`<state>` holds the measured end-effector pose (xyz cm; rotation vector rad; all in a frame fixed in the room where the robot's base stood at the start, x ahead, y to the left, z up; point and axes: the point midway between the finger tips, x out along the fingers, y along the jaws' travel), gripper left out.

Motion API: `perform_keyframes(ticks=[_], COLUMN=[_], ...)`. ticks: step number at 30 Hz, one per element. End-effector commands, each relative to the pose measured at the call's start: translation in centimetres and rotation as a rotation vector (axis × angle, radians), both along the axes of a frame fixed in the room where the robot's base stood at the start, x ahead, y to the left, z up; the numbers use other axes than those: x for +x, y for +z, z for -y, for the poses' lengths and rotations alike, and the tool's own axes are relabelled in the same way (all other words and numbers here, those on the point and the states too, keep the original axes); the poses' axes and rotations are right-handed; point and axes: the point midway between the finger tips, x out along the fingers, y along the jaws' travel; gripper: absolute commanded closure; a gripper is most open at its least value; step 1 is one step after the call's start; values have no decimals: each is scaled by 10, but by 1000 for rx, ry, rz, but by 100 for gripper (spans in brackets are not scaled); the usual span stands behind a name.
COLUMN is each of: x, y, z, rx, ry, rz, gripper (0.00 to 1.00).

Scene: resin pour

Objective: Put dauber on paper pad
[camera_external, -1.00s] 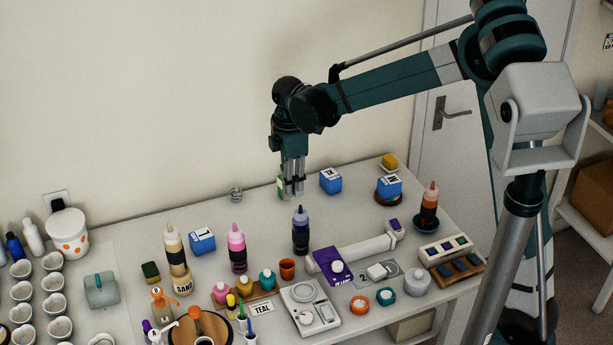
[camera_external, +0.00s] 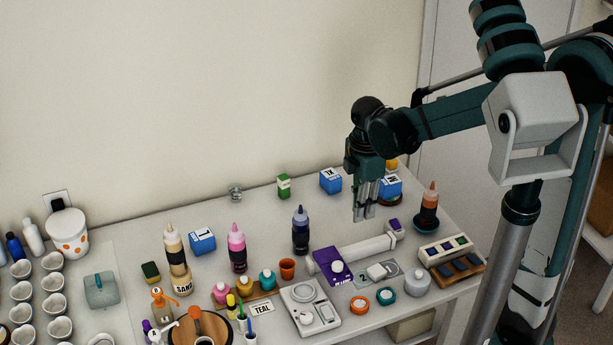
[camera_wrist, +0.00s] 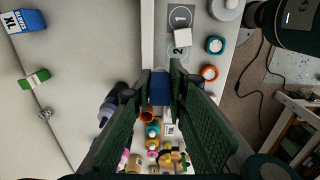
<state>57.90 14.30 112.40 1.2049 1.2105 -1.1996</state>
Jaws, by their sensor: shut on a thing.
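My gripper (camera_external: 364,216) is in the air over the back right of the table, pointing down. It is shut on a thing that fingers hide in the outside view. I cannot tell for certain which thing is the paper pad.
A dark bottle (camera_external: 301,232) stands left, an orange bottle (camera_external: 429,209) right. Blue boxes (camera_external: 330,181) stand at the back. Some back table surface around the green box (camera_external: 284,186) is bare.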

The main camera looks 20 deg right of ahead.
Motion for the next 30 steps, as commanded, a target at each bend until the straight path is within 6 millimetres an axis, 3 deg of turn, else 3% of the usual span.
perform_keyframes(ticks=[6,18,30], x=[-28,-58,-58], y=[-6,-13,-41], z=[19,38,38], rx=[0,0,0], ry=[-5,-9,-9], rz=[0,1,1], gripper=[92,92,92])
